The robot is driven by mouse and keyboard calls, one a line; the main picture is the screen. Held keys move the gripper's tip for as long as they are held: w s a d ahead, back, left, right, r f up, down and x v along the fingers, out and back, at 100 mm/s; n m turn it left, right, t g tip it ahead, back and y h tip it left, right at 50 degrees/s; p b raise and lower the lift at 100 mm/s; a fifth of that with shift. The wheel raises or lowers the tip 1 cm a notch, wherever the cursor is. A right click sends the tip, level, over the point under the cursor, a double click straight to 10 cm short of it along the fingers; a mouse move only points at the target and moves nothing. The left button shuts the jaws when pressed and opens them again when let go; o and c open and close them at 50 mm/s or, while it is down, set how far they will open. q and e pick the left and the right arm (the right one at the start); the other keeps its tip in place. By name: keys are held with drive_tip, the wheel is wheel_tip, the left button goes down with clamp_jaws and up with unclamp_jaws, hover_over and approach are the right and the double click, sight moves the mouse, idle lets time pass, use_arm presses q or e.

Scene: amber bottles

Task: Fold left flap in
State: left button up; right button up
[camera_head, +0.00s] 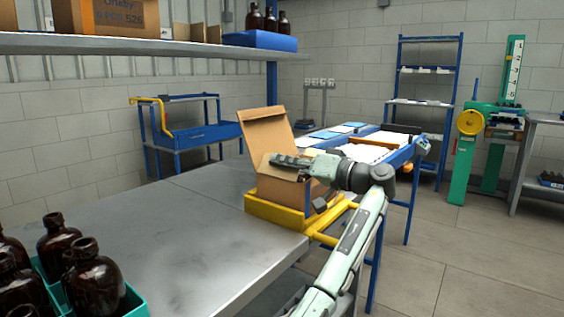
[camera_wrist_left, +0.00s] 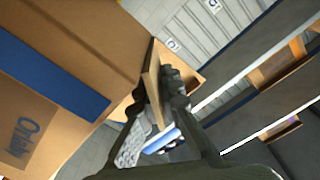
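An open cardboard carton (camera_head: 278,188) sits in a yellow tray (camera_head: 262,208) at the far end of the metal table. One large flap (camera_head: 266,132) stands up and leans left. My left gripper (camera_head: 286,162) is over the carton's opening, pointing left, and hides part of the opening and other flaps. In the left wrist view the carton (camera_wrist_left: 75,45), with a blue stripe and lettering, fills the left side. A cardboard flap edge (camera_wrist_left: 152,82) lies close beside the dark fingers (camera_wrist_left: 160,105); I cannot tell whether they grip it. My right gripper is not in view.
Amber bottles (camera_head: 95,280) stand in a teal crate (camera_head: 135,303) at the near left. The metal tabletop (camera_head: 175,225) between crate and carton is clear. A shelf (camera_head: 150,45) with boxes runs overhead at left.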

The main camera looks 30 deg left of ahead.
use_arm(q)
drive_tip(key=o, duration=0.4)
drive_tip(key=d, duration=0.4)
drive_tip(key=s+d, duration=0.1)
drive_tip(key=d, duration=0.7)
drive_tip(key=shift+s, duration=0.3)
